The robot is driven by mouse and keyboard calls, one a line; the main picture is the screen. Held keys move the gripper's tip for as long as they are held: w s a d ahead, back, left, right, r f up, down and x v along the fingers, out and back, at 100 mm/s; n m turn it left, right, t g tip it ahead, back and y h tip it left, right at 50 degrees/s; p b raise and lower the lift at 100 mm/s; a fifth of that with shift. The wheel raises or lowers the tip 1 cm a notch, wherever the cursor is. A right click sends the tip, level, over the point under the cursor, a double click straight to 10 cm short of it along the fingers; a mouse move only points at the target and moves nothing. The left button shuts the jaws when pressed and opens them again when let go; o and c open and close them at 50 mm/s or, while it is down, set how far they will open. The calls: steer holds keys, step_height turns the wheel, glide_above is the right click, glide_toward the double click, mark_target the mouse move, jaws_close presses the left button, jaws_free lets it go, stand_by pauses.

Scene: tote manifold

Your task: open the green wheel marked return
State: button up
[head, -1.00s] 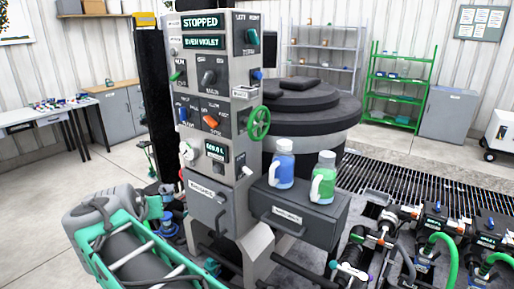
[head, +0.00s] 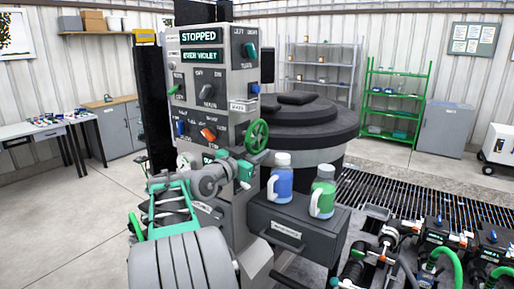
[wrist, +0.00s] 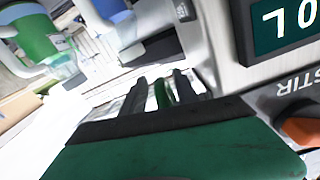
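The green wheel (head: 257,136) is a spoked handwheel on the right edge of the grey control panel; I cannot read a "return" mark on it. My gripper (head: 250,160) is just below the wheel in the head view, beside the panel. In the wrist view my two dark fingers (wrist: 161,88) stand apart, and a narrow green piece of the wheel (wrist: 162,95) shows between them. A gap shows beside that piece, so the fingers look open. I cannot tell whether they touch the rim.
The panel (head: 216,92) reads "STOPPED" and carries several knobs and switches. A blue bottle (head: 281,182) and a green bottle (head: 322,196) stand on a dark drawer box (head: 290,222) right of my gripper. A black drum (head: 305,125) is behind. Hoses and valves fill the lower right.

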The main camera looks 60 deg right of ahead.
steer(key=shift+c, duration=0.2)
jaws_close()
stand_by(0.4)
